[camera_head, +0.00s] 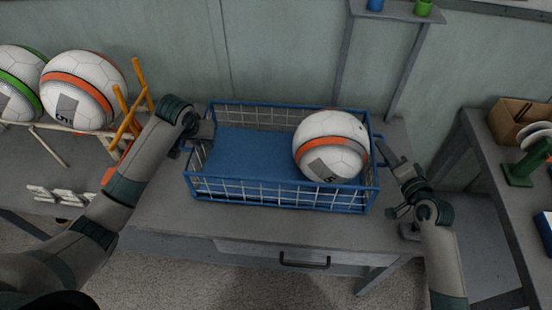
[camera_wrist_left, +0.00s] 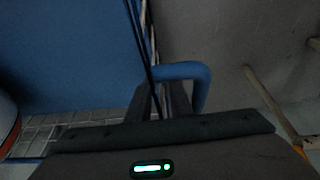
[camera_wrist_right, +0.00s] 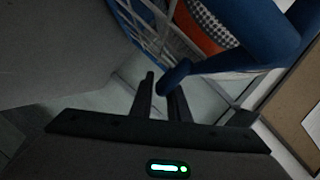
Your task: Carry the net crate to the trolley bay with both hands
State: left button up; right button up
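The net crate (camera_head: 280,198) is a blue wire basket with a blue bottom, standing upright on a grey table. A white ball with an orange band (camera_head: 331,146) sits in its right half. My left gripper (camera_head: 202,132) is at the crate's left end; in the left wrist view its fingers (camera_wrist_left: 158,100) straddle the wire wall beside a blue handle (camera_wrist_left: 190,72). I cannot tell whether they press on it. My right gripper (camera_head: 388,160) is at the crate's right end. In the right wrist view its fingers (camera_wrist_right: 162,95) are apart beside a blue handle's rounded bend (camera_wrist_right: 174,76).
Balls (camera_head: 82,88) rest on a rack at the left, near an orange frame (camera_head: 132,115) close to my left arm. At the right, another table (camera_head: 490,175) holds a cardboard box (camera_head: 512,118) and a green object (camera_head: 522,172). A wall stands close behind the crate.

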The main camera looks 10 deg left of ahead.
pick_arm(q)
grip_shut()
pick_arm(e)
grip_shut()
dwell(1.1)
jog(key=shift+r, duration=0.1)
